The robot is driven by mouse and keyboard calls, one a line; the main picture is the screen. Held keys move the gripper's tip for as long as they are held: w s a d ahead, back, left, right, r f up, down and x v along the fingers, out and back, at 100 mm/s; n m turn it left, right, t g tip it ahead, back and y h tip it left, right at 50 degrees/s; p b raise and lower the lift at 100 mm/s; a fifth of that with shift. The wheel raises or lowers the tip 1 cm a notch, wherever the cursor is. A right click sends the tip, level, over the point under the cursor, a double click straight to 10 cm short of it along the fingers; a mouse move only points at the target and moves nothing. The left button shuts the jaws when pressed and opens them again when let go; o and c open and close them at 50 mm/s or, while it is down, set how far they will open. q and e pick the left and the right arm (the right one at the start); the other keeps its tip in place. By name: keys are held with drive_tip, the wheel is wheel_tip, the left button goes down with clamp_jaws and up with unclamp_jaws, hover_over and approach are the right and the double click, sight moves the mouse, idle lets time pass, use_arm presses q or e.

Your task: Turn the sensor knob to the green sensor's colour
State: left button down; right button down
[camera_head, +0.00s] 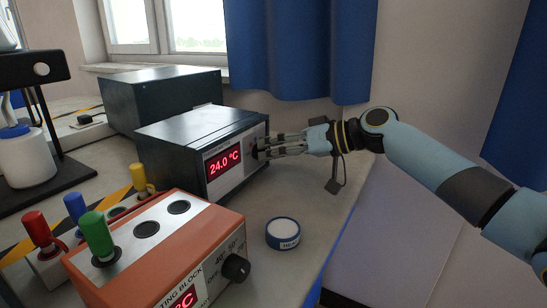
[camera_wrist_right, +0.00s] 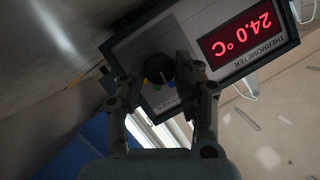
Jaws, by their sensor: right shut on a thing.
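The dark thermometer box (camera_head: 190,130) stands on the bench, its red display reading 24.0 °C. Its sensor knob (camera_wrist_right: 159,68) is dark and round, on the front panel beside the display, with small coloured dots near it, green, blue and yellow among them. My right gripper (camera_head: 262,147) is shut on the knob, one finger on each side in the right wrist view (camera_wrist_right: 160,76). Which dot the knob points to I cannot tell. The green sensor (camera_head: 97,234) stands upright in a hole of the orange heating block (camera_head: 150,228). My left gripper is not in view.
Red (camera_head: 38,230), blue (camera_head: 75,207) and yellow (camera_head: 138,177) sensors stand behind the block. A blue-rimmed round tub (camera_head: 283,233) sits near the bench's right edge. A second dark box (camera_head: 155,95) stands behind the thermometer. A white bottle (camera_head: 25,158) is at left.

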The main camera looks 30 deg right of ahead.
drive_tip(key=m+b, duration=0.1)
drive_tip(key=m+y+b, duration=0.1)
drive_tip(key=m, duration=0.1)
drive_tip(key=shift+d+f+y, duration=0.15)
drive_tip(key=shift+f+y, duration=0.15)
drive_tip(key=shift+f, duration=0.05)
drive_tip(key=shift+w+m+g+y+b, duration=0.1)
drive_tip(key=shift+m+g+y+b, duration=0.25)
drive_tip(key=shift+m+y, duration=0.4)
drive_tip(key=shift+m, duration=0.25)
drive_tip(key=c, duration=0.9)
unclamp_jaws()
drive_tip(key=shift+r, duration=0.1)
drive_tip(key=shift+c, duration=0.2)
drive_tip(key=v, duration=1.2)
